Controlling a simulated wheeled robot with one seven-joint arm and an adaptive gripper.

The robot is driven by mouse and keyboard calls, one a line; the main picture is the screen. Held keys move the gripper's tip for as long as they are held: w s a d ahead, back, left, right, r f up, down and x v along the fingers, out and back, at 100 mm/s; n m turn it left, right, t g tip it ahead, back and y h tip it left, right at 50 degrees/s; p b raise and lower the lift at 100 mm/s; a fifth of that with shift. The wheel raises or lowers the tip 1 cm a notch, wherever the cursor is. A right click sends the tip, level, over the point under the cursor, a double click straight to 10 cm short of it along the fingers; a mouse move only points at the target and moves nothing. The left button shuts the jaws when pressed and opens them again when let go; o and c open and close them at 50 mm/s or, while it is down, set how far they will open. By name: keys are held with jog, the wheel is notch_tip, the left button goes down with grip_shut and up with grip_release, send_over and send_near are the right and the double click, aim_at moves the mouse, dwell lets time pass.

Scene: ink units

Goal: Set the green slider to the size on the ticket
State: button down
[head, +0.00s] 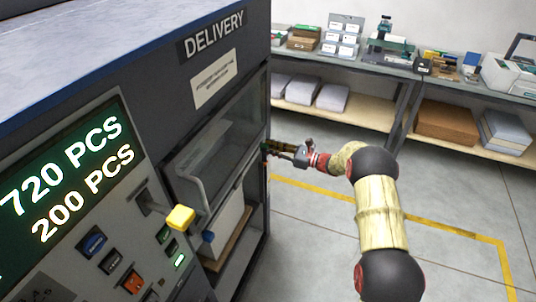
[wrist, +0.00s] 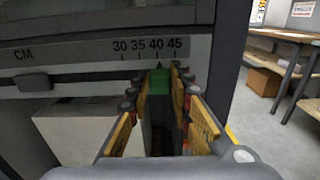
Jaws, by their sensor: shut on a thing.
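The green slider (wrist: 160,84) sits under a scale strip (wrist: 80,52) marked CM, with 30, 35, 40 and 45 readable in the wrist view. A small dark pointer above the slider is at or very near the 40 mark. My gripper (wrist: 158,92) is shut on the slider, one yellow-padded finger on each side. In the head view my gripper (head: 284,150) is at the right edge of the dark machine (head: 257,120), and the slider is hard to make out. I cannot identify a ticket with a readable size in either view.
The machine front has a lit display (head: 75,165) reading 720 PCS and 200 PCS, a yellow knob (head: 180,217) and a DELIVERY sign (head: 214,34). A clear flap (head: 210,150) is above a white block (head: 228,222). Shelves stand behind; the floor to the right is open.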

jog(key=shift+w+d+f+b, duration=0.1)
jog(key=shift+w+d+b, duration=0.1)
jog(key=shift+w, duration=0.35)
jog(key=shift+w+d+b, duration=0.15)
jog(key=shift+w+d, duration=0.05)
jog(key=shift+w, duration=0.3)
jog(key=shift+w+r, duration=0.15)
jog(key=shift+r, duration=0.05)
jog(key=shift+d, duration=0.1)
jog(key=c, duration=1.6)
grip_release()
jog(key=shift+w, duration=0.1)
jog(key=v, duration=1.2)
